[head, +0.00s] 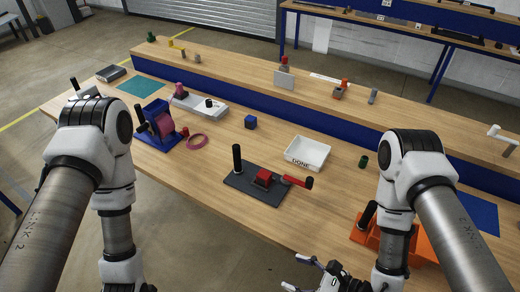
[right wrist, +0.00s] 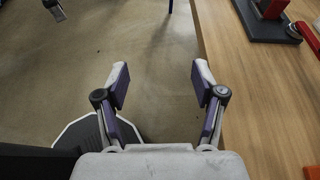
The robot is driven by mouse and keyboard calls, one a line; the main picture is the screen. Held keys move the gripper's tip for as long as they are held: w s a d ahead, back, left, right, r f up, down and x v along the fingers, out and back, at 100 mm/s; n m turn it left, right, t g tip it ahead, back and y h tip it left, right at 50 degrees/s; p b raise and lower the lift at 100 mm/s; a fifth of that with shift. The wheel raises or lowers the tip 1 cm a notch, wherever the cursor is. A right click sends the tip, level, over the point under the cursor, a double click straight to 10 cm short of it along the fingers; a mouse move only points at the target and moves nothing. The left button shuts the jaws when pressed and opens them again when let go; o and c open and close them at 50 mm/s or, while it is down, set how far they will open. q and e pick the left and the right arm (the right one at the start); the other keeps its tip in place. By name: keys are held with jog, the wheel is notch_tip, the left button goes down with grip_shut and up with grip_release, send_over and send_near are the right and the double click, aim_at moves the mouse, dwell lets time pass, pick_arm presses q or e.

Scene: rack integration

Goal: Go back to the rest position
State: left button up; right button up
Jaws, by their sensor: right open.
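My right gripper (head: 296,272) is low at the bottom of the head view, in front of the bench's near edge. In the right wrist view its two fingers (right wrist: 160,78) are spread wide with nothing between them, over bare floor. My left arm hangs at the left of the head view, with its gripper below the picture. A small grey and purple piece at the top left of the right wrist view looks like a fingertip of my left gripper (right wrist: 54,9); its jaws cannot be judged.
The wooden bench (head: 218,178) lies ahead, its edge right of my right gripper in the wrist view. On it are a black fixture with a red block (head: 263,179), a white DONE tray (head: 306,154), a purple spool (head: 161,124) and an orange stand (head: 368,235) near my right arm.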

jog(key=s+a+f+n+g+y+b, duration=0.25)
jog(key=s+n+g+b, duration=0.25)
jog(key=s+n+g, duration=0.55)
jog(key=s+d+f+n+g+h+b, duration=0.2)
jog(key=s+d+f+n+g+h, duration=0.15)
jog(key=s+d+g+h, duration=0.5)
jog(key=s+d+f+n+t+h+b, duration=0.1)
jog(key=d+f+n+t+h, duration=0.2)
jog(key=d+f+n+h, duration=0.45)
pick_arm(q)
notch_tip(320, 180, down, 10)
jog(key=w, duration=0.1)
jog(key=shift+w+r, duration=0.15)
jog(key=shift+w, duration=0.25)
pick_arm(e)
jog(key=w+d+f+n+t+y, duration=0.1)
jog(key=w+t, duration=0.3)
jog(key=w, duration=0.2)
jog(key=w+d+f+t+y, duration=0.1)
jog(key=w+f+t, duration=0.1)
jog(key=w+t, duration=0.2)
jog(key=w, duration=0.2)
jog(key=shift+w+d+n+t, duration=0.3)
jog(key=shift+w+n+t, duration=0.05)
jog(key=shift+t, duration=0.05)
